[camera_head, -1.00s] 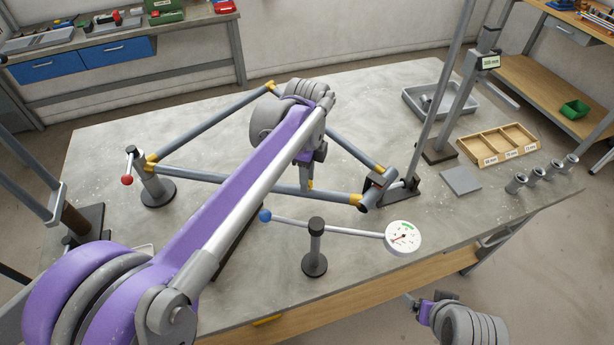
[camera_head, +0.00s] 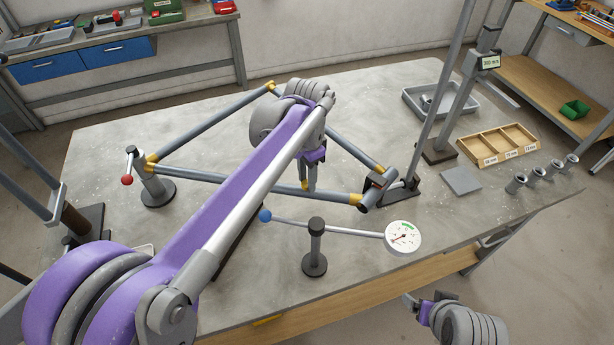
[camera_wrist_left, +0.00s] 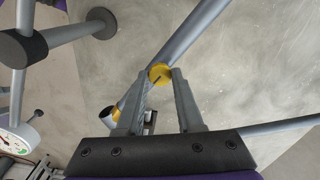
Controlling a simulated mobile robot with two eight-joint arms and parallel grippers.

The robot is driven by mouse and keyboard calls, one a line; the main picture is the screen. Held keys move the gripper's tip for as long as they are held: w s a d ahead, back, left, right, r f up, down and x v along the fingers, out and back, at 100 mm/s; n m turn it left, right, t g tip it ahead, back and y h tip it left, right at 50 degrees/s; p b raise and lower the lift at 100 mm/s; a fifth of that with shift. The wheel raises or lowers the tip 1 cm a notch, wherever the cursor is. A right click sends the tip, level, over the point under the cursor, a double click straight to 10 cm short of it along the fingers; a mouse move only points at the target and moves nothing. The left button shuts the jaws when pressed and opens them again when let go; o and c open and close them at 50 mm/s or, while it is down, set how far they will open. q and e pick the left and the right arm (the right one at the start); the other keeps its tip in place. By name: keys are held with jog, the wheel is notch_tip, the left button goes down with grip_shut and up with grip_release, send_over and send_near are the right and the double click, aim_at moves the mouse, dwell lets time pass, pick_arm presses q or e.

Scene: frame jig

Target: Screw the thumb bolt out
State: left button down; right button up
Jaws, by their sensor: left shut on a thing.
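The thumb bolt (camera_wrist_left: 160,73) shows in the left wrist view as a yellow round head with a dark line across it, set at the grey tube frame. My left gripper (camera_wrist_left: 161,76) points down at it with one finger on each side, shut on it. In the head view my left gripper (camera_head: 309,188) reaches down to the frame's front tube (camera_head: 230,178), and a little yellow shows between the fingertips. The bolt's shank is hidden. My right gripper (camera_head: 408,299) hangs at the lower right, off the table; its fingers are too small to read.
A dial gauge (camera_head: 403,237) on a lever with a blue ball stands in front of the frame. A red-knobbed clamp post (camera_head: 158,188) is at the left corner. A wooden tray (camera_head: 497,144) and several metal cylinders (camera_head: 536,176) are at right.

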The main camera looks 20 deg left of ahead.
pick_arm(q)
jog(key=n, duration=0.5)
jog(key=shift+n, duration=0.3)
jog(key=n, duration=0.5)
jog(key=shift+n, duration=0.3)
jog(key=n, duration=1)
jog(key=shift+f+n, duration=0.1)
jog(key=shift+n, duration=0.3)
jog(key=c, duration=0.5)
grip_release()
